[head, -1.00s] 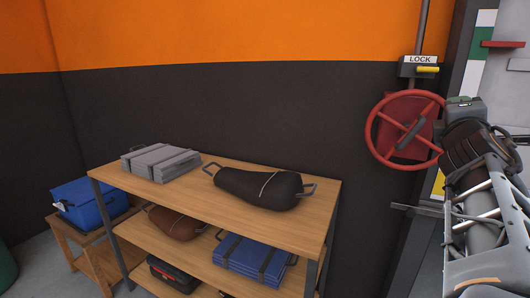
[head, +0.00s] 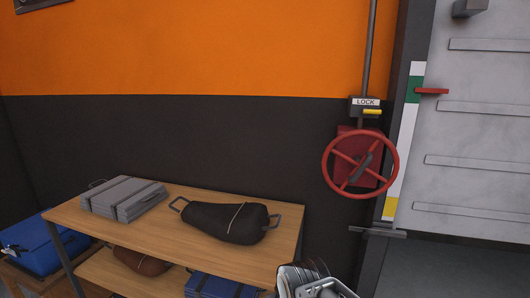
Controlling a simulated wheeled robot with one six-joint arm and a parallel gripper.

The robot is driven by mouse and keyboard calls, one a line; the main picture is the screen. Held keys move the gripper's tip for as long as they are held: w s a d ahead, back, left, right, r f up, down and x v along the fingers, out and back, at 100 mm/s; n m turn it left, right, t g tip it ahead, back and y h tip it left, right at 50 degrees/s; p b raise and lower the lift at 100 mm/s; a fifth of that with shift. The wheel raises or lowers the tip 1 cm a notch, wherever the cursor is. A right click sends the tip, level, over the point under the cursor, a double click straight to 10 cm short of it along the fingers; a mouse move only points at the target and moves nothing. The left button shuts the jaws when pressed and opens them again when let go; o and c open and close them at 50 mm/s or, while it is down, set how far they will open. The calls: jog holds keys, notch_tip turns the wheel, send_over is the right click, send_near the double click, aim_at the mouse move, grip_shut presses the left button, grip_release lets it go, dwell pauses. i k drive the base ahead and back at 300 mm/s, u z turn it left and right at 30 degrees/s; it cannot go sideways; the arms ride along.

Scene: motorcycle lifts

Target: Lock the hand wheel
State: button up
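The red hand wheel (head: 330,180) is mounted on a red housing on the dark wall, right of centre in the head view. It has several spokes and a dark hub. Above it is a small dark lock box (head: 354,111) with a white LOCK label (head: 366,102). A short yellow lever (head: 372,112) sticks out to the right below the label. Part of my arm shows at the bottom edge, well below the wheel and apart from it. My gripper's fingers are not visible.
A wooden shelf (head: 75,213) with bags and folded grey pads stands left of the wheel. A grey slatted door (head: 480,120) is on the right, beside a coloured strip with a red pointer (head: 432,91) at its green band. The space before the wheel is clear.

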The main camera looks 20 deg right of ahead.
aim_at(365, 111)
jog(key=z, duration=1.55)
jog(key=k, duration=0.65)
jog(key=z, duration=0.6)
jog(key=i, duration=1.5)
jog(key=u, duration=1.25)
jog(key=i, duration=0.3)
jog(key=u, duration=0.35)
